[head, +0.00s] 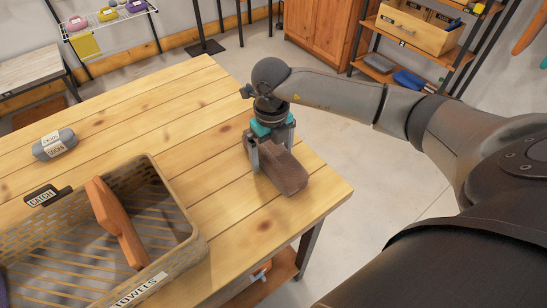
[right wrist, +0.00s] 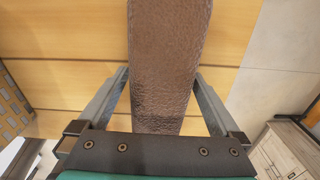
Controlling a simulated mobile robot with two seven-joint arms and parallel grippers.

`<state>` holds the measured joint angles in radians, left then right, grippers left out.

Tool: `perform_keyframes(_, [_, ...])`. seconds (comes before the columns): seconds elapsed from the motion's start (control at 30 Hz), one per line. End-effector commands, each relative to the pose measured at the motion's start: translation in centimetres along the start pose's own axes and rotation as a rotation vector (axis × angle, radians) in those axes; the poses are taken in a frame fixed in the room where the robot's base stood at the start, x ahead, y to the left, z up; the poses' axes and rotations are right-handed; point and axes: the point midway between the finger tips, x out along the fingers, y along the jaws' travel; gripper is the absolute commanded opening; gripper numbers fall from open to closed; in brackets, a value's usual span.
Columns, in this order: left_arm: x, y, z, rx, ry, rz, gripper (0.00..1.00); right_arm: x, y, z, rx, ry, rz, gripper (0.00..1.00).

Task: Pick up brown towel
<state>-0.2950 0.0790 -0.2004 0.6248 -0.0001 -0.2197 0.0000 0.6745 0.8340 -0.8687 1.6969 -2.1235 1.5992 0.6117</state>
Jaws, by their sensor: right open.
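The brown towel (head: 286,172) is a long folded bundle lying on the wooden table near its right corner. My right gripper (head: 268,162) is above the table with its fingers pointing down, one on each side of the towel. In the right wrist view the towel (right wrist: 166,60) runs between the two open fingers (right wrist: 162,100), with a small gap showing at each side near the tips. My left gripper is not in view.
A basket (head: 187,220) with an orange-brown item (head: 118,224) in it stands at the table's front left. A grey rolled bundle (head: 55,144) lies further left. The table (head: 150,110) is clear between them and the towel. Shelves (head: 425,65) stand behind on the right.

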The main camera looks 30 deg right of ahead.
Motion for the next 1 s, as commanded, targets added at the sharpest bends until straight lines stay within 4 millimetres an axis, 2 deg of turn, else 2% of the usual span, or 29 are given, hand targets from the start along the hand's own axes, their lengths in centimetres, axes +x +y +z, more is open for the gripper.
perform_keyframes(0.2, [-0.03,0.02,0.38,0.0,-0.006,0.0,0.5,-0.01,0.0,0.02,0.0,-0.001,0.0,0.98])
perform_keyframes(0.9, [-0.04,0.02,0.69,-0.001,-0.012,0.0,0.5,-0.08,-0.02,0.04,0.0,-0.001,0.0,0.19])
perform_keyframes(1.0, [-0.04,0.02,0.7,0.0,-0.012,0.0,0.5,-0.12,-0.03,0.06,0.0,-0.002,0.0,0.1])
